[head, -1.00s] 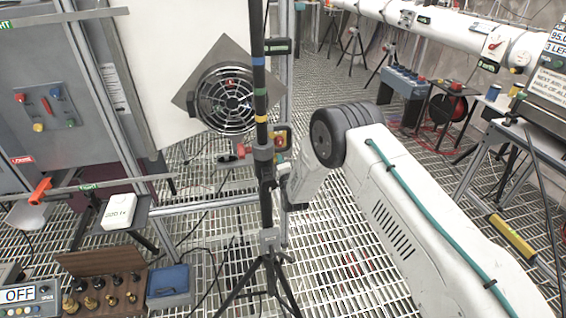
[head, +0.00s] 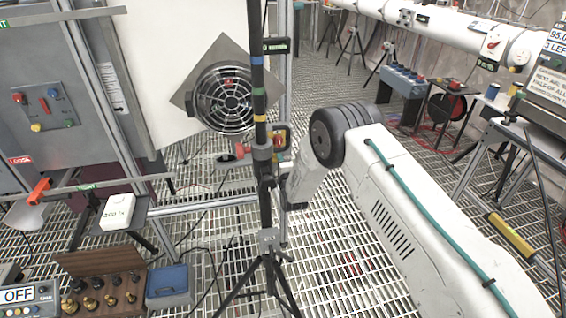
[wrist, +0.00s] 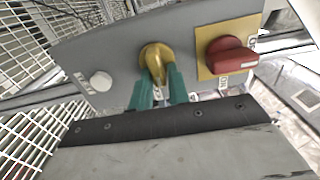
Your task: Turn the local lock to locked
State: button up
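In the wrist view a grey panel (wrist: 110,60) carries a yellow knob (wrist: 153,52) in the middle, its narrow handle pointing down. The panel's lettering is partly hidden and I cannot read which control is the local lock. My gripper (wrist: 159,78) has two green fingers, one on each side of the knob's handle; they look closed against it. A red rotary switch (wrist: 230,57) on a yellow plate is to the right, a white round button (wrist: 101,81) to the left. In the head view the arm and a stand hide my fingers.
A black tripod stand (head: 262,170) rises in front of the fan (head: 225,97) and close to my arm. A blue box (head: 169,286) and a wooden rack (head: 105,283) are at lower left. The grated floor right of the stand is fairly open.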

jog(key=shift+o, duration=1.2)
jog(key=v, duration=0.8)
jog(key=shift+w, duration=0.1)
